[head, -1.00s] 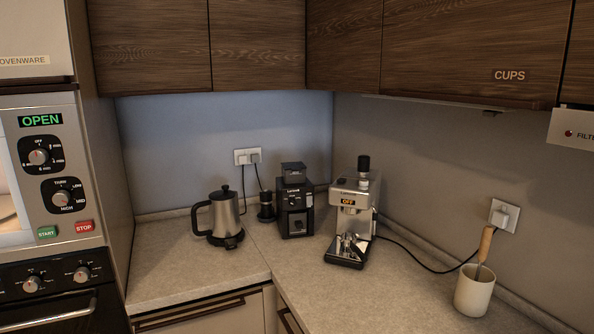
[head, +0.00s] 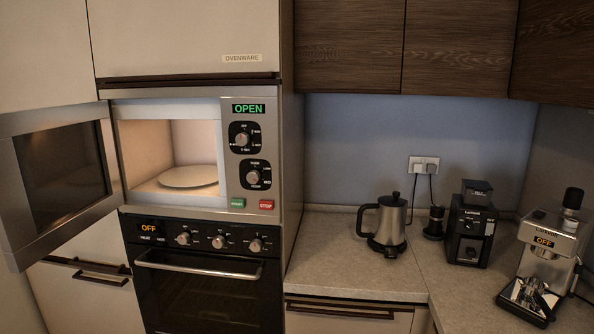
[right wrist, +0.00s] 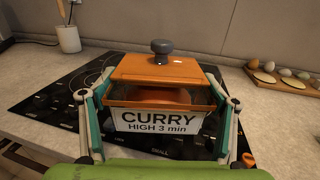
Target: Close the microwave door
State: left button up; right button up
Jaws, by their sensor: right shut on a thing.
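The microwave (head: 265,150) is built into the tall cabinet and its display reads OPEN. Its door (head: 62,170) stands swung wide open to the left. A plate (head: 188,177) lies in the lit cavity (head: 150,150), with nothing on it. In the right wrist view my right gripper (right wrist: 158,105) has its fingers on both sides of an orange lidded pot labelled CURRY, HIGH 3 min (right wrist: 155,95), and is shut on it. The pot is over or on the black cooktop; I cannot tell if it touches. Neither gripper shows in the head view.
An oven (head: 205,275) with a bar handle is below the microwave. A kettle (head: 388,225), a grinder (head: 468,230) and a coffee machine (head: 545,260) stand on the counter at right. The right wrist view shows a cooktop (right wrist: 55,100) and an egg tray (right wrist: 285,82).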

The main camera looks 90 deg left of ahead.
aim_at(59, 174)
jog(key=u, duration=3)
